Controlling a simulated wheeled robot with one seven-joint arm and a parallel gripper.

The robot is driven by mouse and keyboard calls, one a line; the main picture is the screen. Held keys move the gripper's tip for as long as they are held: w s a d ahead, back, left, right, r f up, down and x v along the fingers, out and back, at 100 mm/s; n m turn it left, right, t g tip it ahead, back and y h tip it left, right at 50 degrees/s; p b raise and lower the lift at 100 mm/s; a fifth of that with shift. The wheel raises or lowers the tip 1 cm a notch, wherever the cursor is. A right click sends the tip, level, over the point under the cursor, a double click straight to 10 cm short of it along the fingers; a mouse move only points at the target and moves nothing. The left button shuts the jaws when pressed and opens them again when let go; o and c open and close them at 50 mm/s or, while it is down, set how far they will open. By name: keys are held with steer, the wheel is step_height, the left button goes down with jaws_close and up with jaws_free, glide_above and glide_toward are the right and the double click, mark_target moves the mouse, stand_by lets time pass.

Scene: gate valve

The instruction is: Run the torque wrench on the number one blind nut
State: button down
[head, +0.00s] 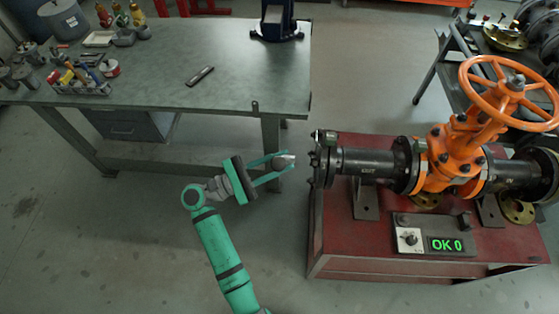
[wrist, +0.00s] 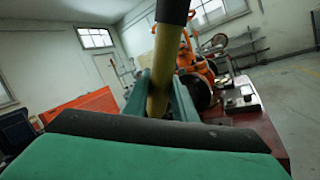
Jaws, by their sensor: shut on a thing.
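My gripper (head: 284,162) is shut on a bar-shaped tool, left of the pipe's end and apart from it. In the wrist view the tool (wrist: 160,95) is a yellow shaft with a black upper part between my fingers. In the head view only a short grey piece of it (head: 285,161) shows; it may be the torque wrench, but its head is not clear. The blind flange (head: 314,160) closes the left end of the black pipe marked "OUT". Its nuts are small, and I cannot tell which is number one.
The orange gate valve (head: 455,155) with its handwheel stands on a red bench (head: 350,255). A control box display (head: 446,244) reads "OK 0". A grey workbench (head: 150,75) with tools is at the upper left. Open floor lies between the benches.

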steer(key=d, duration=0.3)
steer(key=shift+d, duration=0.25)
stand_by(0.5)
steer(key=shift+s+r, duration=0.1)
steer(key=shift+s, duration=0.05)
